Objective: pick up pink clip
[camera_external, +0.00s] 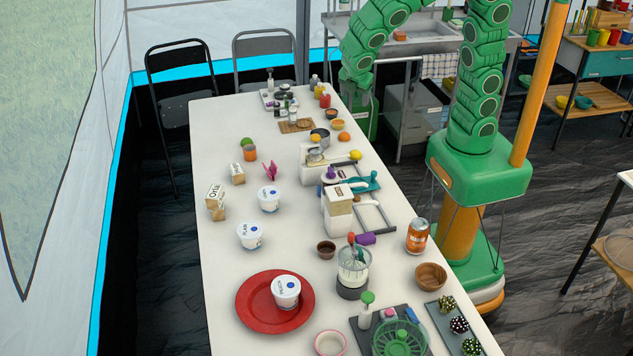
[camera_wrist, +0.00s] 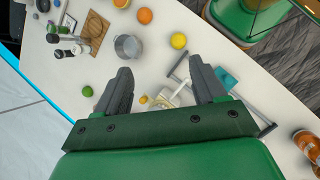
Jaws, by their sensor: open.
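The pink clip (camera_external: 270,171) is a small magenta, winged shape on the white table, left of the middle in the external view. It stands apart, just above a white tub. I cannot make it out in the wrist view, where my gripper's body covers the lower part. My gripper (camera_external: 362,97) hangs from the green arm near the table's far right edge, well away from the clip. In the wrist view my gripper (camera_wrist: 162,82) has its two dark fingers wide apart, with nothing held between them.
The table's left strip is clear.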

